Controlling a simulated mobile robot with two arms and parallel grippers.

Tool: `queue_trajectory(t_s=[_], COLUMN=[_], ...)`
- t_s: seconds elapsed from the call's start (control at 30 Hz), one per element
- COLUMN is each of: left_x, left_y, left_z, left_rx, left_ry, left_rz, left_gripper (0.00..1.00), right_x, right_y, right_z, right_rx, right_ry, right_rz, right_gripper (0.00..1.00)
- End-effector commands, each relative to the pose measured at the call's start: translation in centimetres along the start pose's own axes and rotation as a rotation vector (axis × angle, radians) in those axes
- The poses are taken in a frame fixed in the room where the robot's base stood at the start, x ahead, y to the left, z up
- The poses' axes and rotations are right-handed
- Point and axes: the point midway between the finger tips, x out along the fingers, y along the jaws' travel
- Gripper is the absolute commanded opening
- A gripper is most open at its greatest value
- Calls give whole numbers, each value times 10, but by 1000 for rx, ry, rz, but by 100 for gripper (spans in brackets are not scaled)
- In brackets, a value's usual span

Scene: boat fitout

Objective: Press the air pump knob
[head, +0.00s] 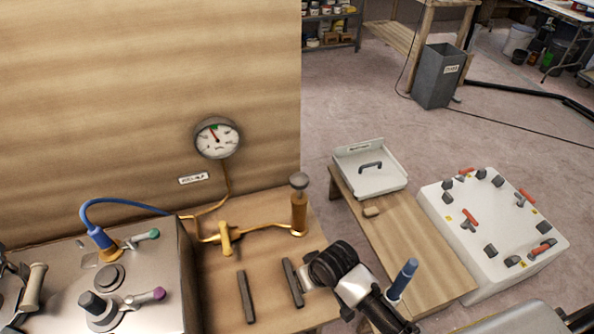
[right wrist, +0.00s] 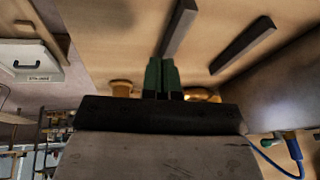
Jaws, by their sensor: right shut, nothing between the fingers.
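The air pump is an upright brass cylinder (head: 299,213) with a dark round knob (head: 299,180) on top, standing on the wooden bench in the head view. The knob is up, clear of the cylinder on a short stem. My right gripper (head: 310,275) is in front of the pump and to its right, apart from the knob. In the right wrist view its green fingers (right wrist: 160,65) are together with nothing between them. The knob cannot be made out there; brass parts (right wrist: 120,88) show partly behind the gripper body. My left gripper is not in view.
A pressure gauge (head: 217,138) is on the wooden wall, joined by brass pipe to a yellow valve (head: 225,238). Two dark bars (head: 246,297) lie on the bench. A metal control box (head: 140,270) with a blue hose stands left; a white panel (head: 495,225) stands right.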

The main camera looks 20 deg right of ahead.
Motion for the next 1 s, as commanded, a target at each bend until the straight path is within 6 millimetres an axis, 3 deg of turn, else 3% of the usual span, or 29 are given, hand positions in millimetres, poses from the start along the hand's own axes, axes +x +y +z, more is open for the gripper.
queue_trajectory(t_s=[0.03,0.2,0.5,0.8,1.0], left_x=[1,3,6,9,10], left_y=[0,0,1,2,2], left_z=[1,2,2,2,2], left_rx=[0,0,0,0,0], left_ry=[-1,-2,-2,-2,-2], left_rz=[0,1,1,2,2], left_gripper=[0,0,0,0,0], right_x=[-8,-37,-108,-193,-230], right_y=[-5,-21,-28,-13,-3], right_z=[-26,-88,-176,-233,-249], right_rx=[-9,-17,-11,60,111], right_ry=[14,7,-29,-58,-66], right_rz=[-10,-34,32,188,260], right_gripper=[0,0,0,0,0])
